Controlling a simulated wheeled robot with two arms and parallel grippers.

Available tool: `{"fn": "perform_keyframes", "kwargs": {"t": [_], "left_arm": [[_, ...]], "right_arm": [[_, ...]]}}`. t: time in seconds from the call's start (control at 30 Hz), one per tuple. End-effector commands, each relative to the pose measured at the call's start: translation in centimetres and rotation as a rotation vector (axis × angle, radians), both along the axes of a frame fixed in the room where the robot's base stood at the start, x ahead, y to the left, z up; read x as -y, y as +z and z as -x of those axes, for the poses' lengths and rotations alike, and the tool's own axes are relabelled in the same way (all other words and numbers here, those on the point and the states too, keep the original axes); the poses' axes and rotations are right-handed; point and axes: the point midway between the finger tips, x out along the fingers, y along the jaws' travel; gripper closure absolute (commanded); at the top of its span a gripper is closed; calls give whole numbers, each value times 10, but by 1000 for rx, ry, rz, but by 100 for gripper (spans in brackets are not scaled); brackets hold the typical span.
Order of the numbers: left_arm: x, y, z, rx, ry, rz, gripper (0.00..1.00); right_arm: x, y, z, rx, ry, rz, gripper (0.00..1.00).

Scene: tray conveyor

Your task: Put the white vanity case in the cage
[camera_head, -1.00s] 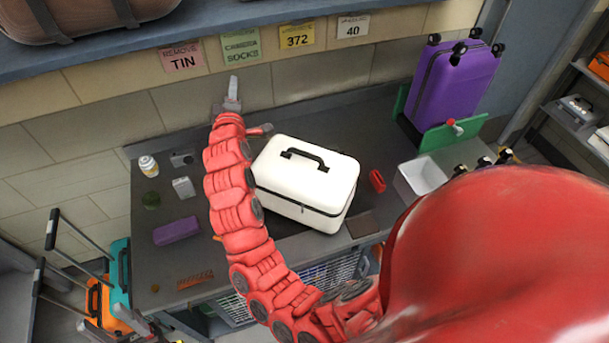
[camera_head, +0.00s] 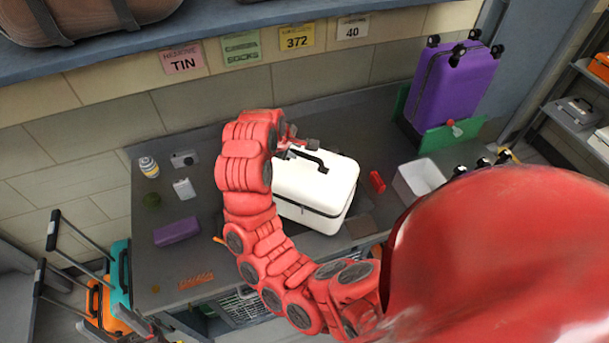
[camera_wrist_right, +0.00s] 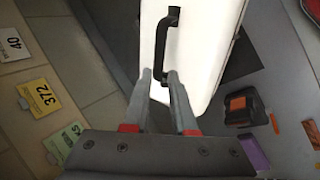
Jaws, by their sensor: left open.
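The white vanity case (camera_head: 318,195), with a black handle (camera_head: 308,158), lies on the dark worktable (camera_head: 190,255) in the head view. It fills the upper middle of the right wrist view (camera_wrist_right: 205,45). My right arm curls across the case's left side, hiding part of it. My right gripper (camera_head: 297,146) is at the left end of the handle. In the wrist view its fingers (camera_wrist_right: 160,75) are apart, tips by the handle end; I see no firm hold. A wire-mesh cage front (camera_head: 243,308) shows partly below the table, mostly hidden by my arm.
A purple suitcase (camera_head: 455,85) stands at the back right by a green panel. A white bin (camera_head: 420,178) and red item (camera_head: 377,181) lie right of the case. A purple box (camera_head: 177,231) and small items lie left. Labels line the wall.

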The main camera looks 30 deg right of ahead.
Motion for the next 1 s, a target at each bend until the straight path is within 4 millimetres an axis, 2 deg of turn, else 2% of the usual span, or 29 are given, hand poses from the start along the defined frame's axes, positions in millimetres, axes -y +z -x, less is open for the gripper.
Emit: {"fn": "perform_keyframes", "kwargs": {"t": [0.03,0.1,0.3,0.47,0.57,0.7,1.0], "left_arm": [[0,-4,0,0,0,0,50],[0,-5,0,0,0,0,50],[0,-5,0,0,0,0,50],[0,11,0,0,0,0,50],[0,22,0,0,0,0,50],[0,27,0,0,0,0,50],[0,27,0,0,0,0,50]], "right_arm": [[6,-12,-2,-4,-2,4,75],[12,-22,-5,-5,-2,2,75],[20,-35,-12,1,1,0,75],[30,-42,-13,0,-3,-3,75],[38,-54,-15,-5,-2,-4,75],[46,-70,-20,-2,0,-1,75],[48,-77,-23,2,0,0,75]]}}
